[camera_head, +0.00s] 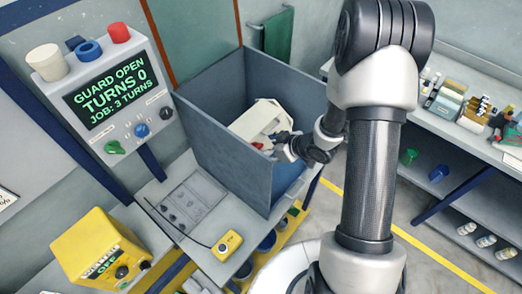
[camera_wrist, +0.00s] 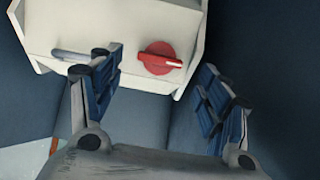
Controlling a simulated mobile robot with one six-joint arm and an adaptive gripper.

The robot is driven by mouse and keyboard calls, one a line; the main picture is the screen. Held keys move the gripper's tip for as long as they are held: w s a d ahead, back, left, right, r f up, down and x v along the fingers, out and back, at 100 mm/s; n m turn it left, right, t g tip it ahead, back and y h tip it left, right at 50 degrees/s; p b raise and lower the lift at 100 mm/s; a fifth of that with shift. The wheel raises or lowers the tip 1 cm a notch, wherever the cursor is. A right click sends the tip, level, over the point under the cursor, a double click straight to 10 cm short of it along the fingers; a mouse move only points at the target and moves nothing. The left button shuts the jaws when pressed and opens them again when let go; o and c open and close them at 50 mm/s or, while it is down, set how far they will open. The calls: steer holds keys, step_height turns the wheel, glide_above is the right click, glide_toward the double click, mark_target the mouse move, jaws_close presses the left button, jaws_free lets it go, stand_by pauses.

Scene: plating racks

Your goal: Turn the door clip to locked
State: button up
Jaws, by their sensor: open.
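The red round door clip (camera_wrist: 158,58) sits on a white barrel-like body (camera_wrist: 110,20), with its pale-marked handle pointing right in the wrist view. A grey bar handle (camera_wrist: 70,55) is on the same face to its left. In the head view the white body (camera_head: 252,122) is inside the blue-grey tank, and a bit of red clip (camera_head: 258,145) shows beside my gripper (camera_head: 277,141). In the wrist view my gripper (camera_wrist: 158,68) is open, its blue-padded fingers on either side of the clip. I cannot tell any contact; nothing is held.
The tank's blue-grey walls (camera_head: 218,165) surround my gripper closely. A control panel (camera_head: 105,95) at left reads "GUARD OPEN, TURNS 0, JOB: 3 TURNS". A yellow box (camera_head: 98,250) and small yellow pendant (camera_head: 228,245) sit in front. A shelf (camera_head: 450,130) with bottles stands right.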

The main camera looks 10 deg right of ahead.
steer(key=shift+x, duration=1.85)
steer(key=shift+c, duration=0.5)
steer(key=c, duration=1)
